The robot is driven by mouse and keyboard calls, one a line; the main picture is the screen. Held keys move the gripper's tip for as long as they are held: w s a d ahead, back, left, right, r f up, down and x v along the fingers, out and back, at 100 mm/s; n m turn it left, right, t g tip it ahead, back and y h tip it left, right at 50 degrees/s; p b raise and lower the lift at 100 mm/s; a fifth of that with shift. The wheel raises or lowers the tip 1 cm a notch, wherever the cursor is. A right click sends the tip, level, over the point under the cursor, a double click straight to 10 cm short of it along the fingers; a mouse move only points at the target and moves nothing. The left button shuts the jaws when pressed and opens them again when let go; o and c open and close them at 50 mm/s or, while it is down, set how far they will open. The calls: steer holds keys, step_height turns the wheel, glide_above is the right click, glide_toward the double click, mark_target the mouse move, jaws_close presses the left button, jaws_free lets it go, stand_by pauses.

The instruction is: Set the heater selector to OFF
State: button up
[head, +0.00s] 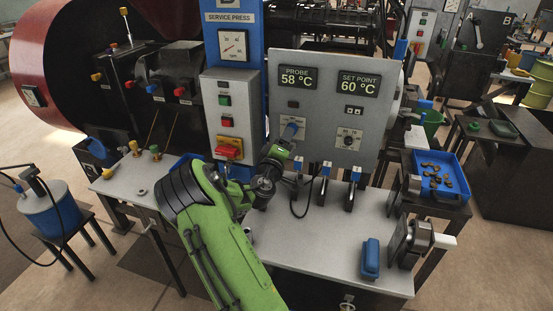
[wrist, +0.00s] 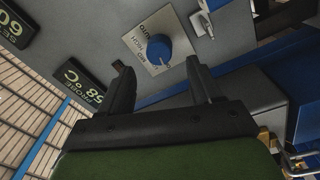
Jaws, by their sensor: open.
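The heater selector, a round blue knob (wrist: 158,48) on a pale label plate (wrist: 138,38), is ahead of my fingertips in the wrist view. Lettering around it is rotated; AUTO and MID are partly legible. The knob's pointer direction is too small to read. My gripper (wrist: 158,68) is open, with one finger on each side of the knob in the picture; I see no contact. In the head view the blue knob (head: 291,130) is on the left half of the grey panel (head: 320,105), partly covered by my gripper (head: 284,144).
Probe display (head: 297,78) reads 58 °C; set point display (head: 358,84) reads 60 °C. A second dial (head: 348,139) is to the right. A red switch (head: 229,148) is on the box at left. Blue-topped clamps (head: 325,169) stand below the panel.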

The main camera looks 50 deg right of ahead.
steer(key=b+v, duration=0.2)
steer(key=v, duration=0.9)
steer(key=shift+a, duration=0.1)
